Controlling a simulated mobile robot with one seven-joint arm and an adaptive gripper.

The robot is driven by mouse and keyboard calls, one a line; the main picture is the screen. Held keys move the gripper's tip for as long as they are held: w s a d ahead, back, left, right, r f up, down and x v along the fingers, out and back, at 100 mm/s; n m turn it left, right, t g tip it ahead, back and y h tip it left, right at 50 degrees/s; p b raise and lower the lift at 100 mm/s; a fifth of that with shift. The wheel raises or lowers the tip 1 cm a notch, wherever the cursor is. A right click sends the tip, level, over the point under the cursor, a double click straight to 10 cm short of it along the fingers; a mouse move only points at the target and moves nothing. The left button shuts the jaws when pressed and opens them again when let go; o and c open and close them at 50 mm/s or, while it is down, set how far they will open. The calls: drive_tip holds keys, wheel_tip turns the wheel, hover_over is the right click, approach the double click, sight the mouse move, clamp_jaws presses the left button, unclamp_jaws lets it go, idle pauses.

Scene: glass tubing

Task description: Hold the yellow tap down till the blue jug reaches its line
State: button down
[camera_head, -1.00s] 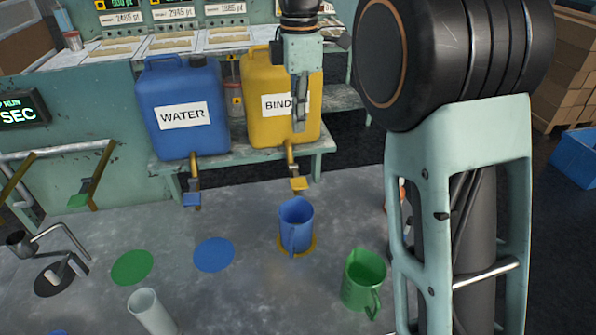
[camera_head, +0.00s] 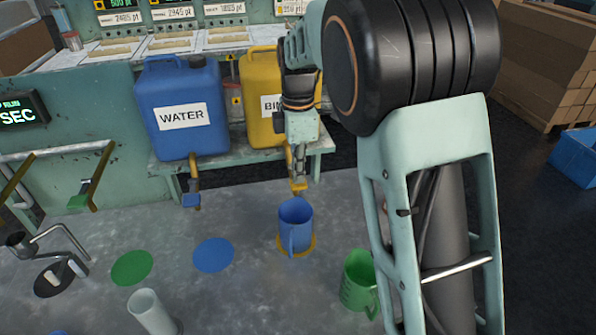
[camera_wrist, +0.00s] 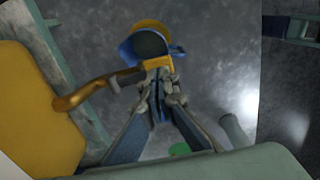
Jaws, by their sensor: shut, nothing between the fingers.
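The blue jug (camera_head: 295,228) stands upright on the yellow disc (camera_head: 311,246) on the bench, below the yellow tap (camera_head: 298,187) of the yellow container. In the wrist view the blue jug (camera_wrist: 150,45) has a dark inside, and its level and line cannot be made out. My gripper (camera_head: 299,176) is shut and empty, pointing down at the yellow tap. In the wrist view my gripper (camera_wrist: 156,78) covers much of the tap's end. Its fingertips are at or just above the tap's lever; contact cannot be told. The brass tap pipe (camera_wrist: 85,97) shows left of the fingers.
The yellow container (camera_head: 262,100) and blue WATER container (camera_head: 183,105) stand on a shelf (camera_head: 235,157). A blue tap (camera_head: 193,198) is to the left. A green jug (camera_head: 357,280) stands near my arm. Green (camera_head: 131,267) and blue (camera_head: 213,254) discs lie on clear bench.

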sight(299, 185)
idle(0.3)
drive_tip(key=f+b, duration=0.1)
drive_tip(key=b, duration=0.2)
drive_tip(key=shift+s+f+t, duration=0.1)
drive_tip(key=shift+s+t, duration=0.05)
drive_tip(key=shift+t, duration=0.25)
drive_tip(key=f+t+b, duration=0.1)
drive_tip(key=b, duration=0.3)
drive_tip(key=t+y+b, duration=0.1)
drive_tip(key=b, duration=0.3)
drive_tip(key=shift+s+d+f+t, duration=0.15)
drive_tip(key=shift+s+f+t, duration=0.15)
drive_tip(key=shift+f+t, duration=0.1)
drive_tip(key=shift+f+b, duration=0.2)
drive_tip(key=shift+b, duration=0.35)
drive_tip(key=shift+r, duration=0.15)
drive_tip(key=shift+r+p, duration=0.8)
drive_tip(key=shift+p, duration=0.05)
